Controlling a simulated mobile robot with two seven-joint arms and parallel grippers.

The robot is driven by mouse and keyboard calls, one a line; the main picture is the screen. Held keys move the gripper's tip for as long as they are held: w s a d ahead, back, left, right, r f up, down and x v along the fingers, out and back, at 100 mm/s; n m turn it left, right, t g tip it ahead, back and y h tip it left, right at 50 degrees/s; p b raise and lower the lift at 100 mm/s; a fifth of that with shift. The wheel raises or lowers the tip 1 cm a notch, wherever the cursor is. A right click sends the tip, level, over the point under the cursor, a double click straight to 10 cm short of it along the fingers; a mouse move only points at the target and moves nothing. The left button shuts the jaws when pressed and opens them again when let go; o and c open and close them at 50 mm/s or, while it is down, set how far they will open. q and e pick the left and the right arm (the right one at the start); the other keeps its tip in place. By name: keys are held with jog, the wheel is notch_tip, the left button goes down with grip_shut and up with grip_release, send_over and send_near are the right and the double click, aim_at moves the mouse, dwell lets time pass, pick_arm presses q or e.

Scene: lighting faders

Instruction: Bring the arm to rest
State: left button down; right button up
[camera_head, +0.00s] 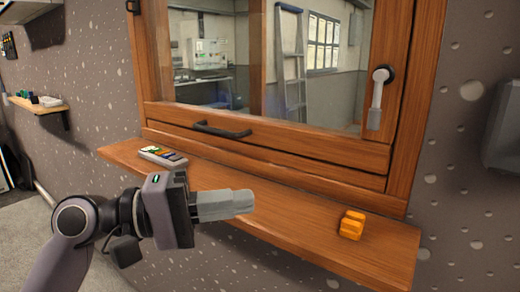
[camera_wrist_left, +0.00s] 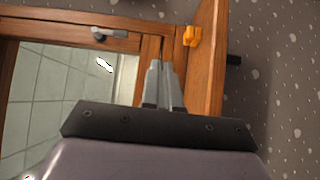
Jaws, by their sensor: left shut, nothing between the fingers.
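My left gripper (camera_head: 245,203) is shut and empty. It reaches in from the left in the head view and points right, in front of the wooden sill (camera_head: 285,217). In the left wrist view my left gripper (camera_wrist_left: 163,68) shows with its two fingers together. The fader panel (camera_head: 163,156), a small light box with coloured parts, lies on the sill's left part, behind and left of the gripper. My right gripper is not in view.
An orange object (camera_head: 351,225) stands on the right part of the sill, apart from my gripper. The wood-framed window has a dark bar handle (camera_head: 222,131) and a grey lever (camera_head: 377,98). A small shelf (camera_head: 37,105) with items is on the far left wall.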

pick_arm(q)
jog(key=w+a+f+n+t+y+p, duration=0.15)
jog(key=a+f+t+y, duration=0.25)
jog(key=f, duration=0.8)
jog(key=w+a+f+n+t+y, duration=0.1)
jog(key=w+a+f+t+y, duration=0.2)
jog(key=f, duration=1)
jog(key=s+a+f+m+y, duration=0.3)
jog(key=s+a+f+y, duration=0.1)
jog(key=s+f, duration=0.4)
jog(key=s+a+f+m+y+p, duration=0.1)
jog(key=s+a+f+m+y, duration=0.2)
jog(key=s+f, duration=0.6)
jog(key=shift+s+a+f+m+y, duration=0.35)
jog(key=shift+s+a+y, duration=0.55)
jog(key=shift+a, duration=0.35)
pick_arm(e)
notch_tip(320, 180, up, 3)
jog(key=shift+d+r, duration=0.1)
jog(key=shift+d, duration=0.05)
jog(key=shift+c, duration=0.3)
